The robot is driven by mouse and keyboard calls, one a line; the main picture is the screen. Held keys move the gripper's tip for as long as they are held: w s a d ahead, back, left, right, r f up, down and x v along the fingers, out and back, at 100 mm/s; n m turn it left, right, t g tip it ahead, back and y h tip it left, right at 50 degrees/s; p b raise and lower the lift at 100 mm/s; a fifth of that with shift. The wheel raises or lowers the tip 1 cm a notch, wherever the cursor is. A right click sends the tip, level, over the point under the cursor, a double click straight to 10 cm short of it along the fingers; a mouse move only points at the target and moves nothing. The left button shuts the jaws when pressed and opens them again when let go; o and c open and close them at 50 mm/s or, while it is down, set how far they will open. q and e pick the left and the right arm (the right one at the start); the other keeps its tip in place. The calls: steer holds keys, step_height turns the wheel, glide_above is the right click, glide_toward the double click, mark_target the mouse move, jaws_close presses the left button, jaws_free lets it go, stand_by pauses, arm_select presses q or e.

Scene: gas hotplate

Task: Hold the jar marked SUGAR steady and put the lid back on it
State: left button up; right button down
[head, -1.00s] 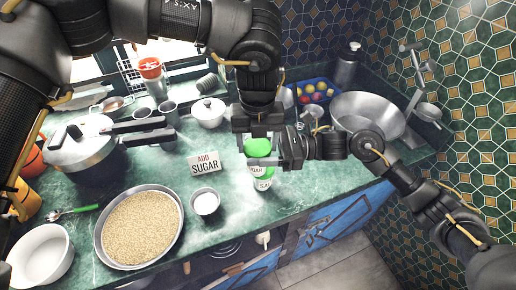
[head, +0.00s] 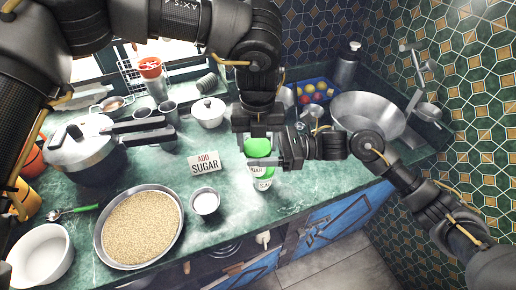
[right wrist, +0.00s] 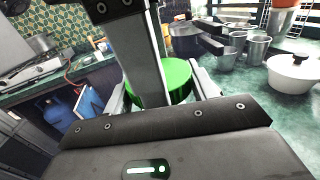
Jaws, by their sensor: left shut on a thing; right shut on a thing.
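A jar with a label ending in "GAR" (head: 255,171) stands on the green counter, mostly hidden by my grippers. The green lid (head: 258,147) is at its top; whether it sits fully on the rim I cannot tell. My left gripper (head: 257,140) reaches down from above and is shut on the lid. My right gripper (head: 268,158) comes in from the right and appears shut on the jar below the lid. In the right wrist view, the lid (right wrist: 178,80) shows between my right fingers, with a left finger in front of it.
A jar labelled "SA..." (head: 263,184) stands close in front. A small white-filled cup (head: 205,203), an "ADD SUGAR" sign (head: 204,164) and a grain pan (head: 142,228) are to the left. A lidded white pot (head: 208,113) and blue crate (head: 315,92) stand behind.

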arm_select(q)
steer(key=o, duration=1.1)
steer(key=shift+r, duration=2.3)
steer(key=o, duration=0.4)
step_height(320, 180, up, 12)
